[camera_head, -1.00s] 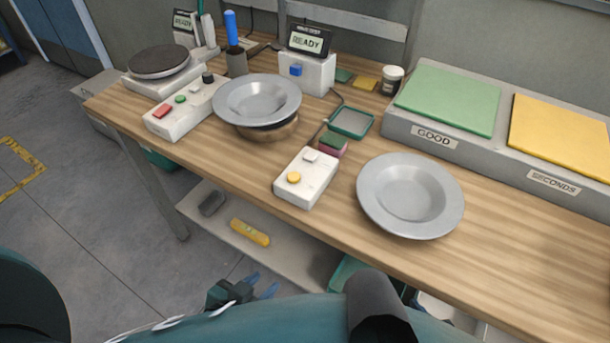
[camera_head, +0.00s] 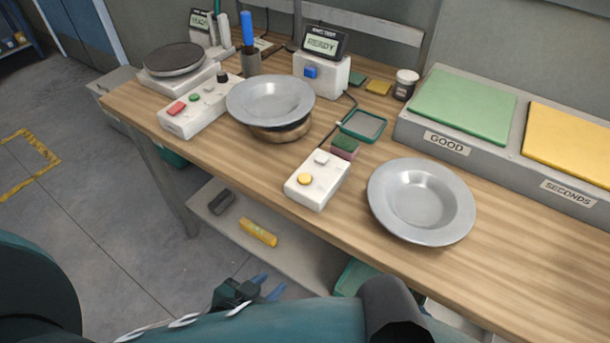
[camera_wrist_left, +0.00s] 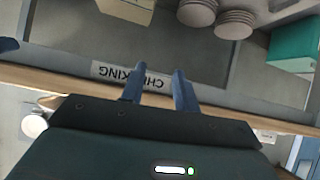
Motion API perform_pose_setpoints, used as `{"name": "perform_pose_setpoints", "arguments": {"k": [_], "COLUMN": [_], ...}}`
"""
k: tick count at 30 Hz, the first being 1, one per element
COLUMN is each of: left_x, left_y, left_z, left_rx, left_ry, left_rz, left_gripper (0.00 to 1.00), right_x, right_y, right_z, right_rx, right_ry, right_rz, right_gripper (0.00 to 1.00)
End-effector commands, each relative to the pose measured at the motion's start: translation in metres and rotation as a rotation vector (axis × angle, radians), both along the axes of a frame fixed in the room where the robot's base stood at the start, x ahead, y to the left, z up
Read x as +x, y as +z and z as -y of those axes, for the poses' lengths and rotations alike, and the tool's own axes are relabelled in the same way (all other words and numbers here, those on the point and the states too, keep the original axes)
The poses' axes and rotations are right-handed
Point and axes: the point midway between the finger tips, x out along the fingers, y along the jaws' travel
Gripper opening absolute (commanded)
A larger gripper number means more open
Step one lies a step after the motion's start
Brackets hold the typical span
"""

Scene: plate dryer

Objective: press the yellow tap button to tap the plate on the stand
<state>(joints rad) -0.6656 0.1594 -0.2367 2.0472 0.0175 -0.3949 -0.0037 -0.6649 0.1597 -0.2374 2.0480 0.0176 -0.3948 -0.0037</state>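The yellow button (camera_head: 305,179) is on the front part of a white control box (camera_head: 325,188) at the middle of the wooden table, near its front edge. A lighter button (camera_head: 321,158) sits behind it. A grey plate (camera_head: 270,98) rests on a round brown stand (camera_head: 283,132) behind and left of the box. My left gripper (camera_head: 268,286) is low in front of the table, apart from the box, with its blue fingers spread and nothing between them. The left wrist view also shows the open fingers (camera_wrist_left: 160,88). My right gripper is not in view.
A second grey plate (camera_head: 421,201) lies right of the box. A small sponge (camera_head: 345,147) and a green-rimmed tray (camera_head: 363,125) are behind it. A red-and-green button box (camera_head: 198,106) stands left. A lower shelf (camera_head: 290,245) lies under the table.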

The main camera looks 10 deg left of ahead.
Motion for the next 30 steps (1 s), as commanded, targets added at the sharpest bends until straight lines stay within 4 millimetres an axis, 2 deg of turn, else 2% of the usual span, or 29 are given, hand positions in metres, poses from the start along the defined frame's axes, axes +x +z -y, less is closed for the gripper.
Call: {"name": "perform_pose_setpoints", "arguments": {"k": [1,11,30], "left_x": [0.0000,0.0001,0.0002], "left_y": [0.0000,0.0001,0.0002], "left_z": [-0.0001,-0.0003,-0.0003], "left_rx": [0.000,0.000,0.000], "left_ry": [0.000,0.000,0.000], "left_rz": [0.000,0.000,0.001], "left_gripper": [0.27,0.00,0.00], "right_x": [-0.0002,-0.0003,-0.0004], "right_y": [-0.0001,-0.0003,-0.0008], "right_z": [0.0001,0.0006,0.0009], "right_rx": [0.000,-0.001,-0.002], "right_ry": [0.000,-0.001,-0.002], "right_rz": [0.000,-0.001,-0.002], "right_gripper": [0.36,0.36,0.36]}}
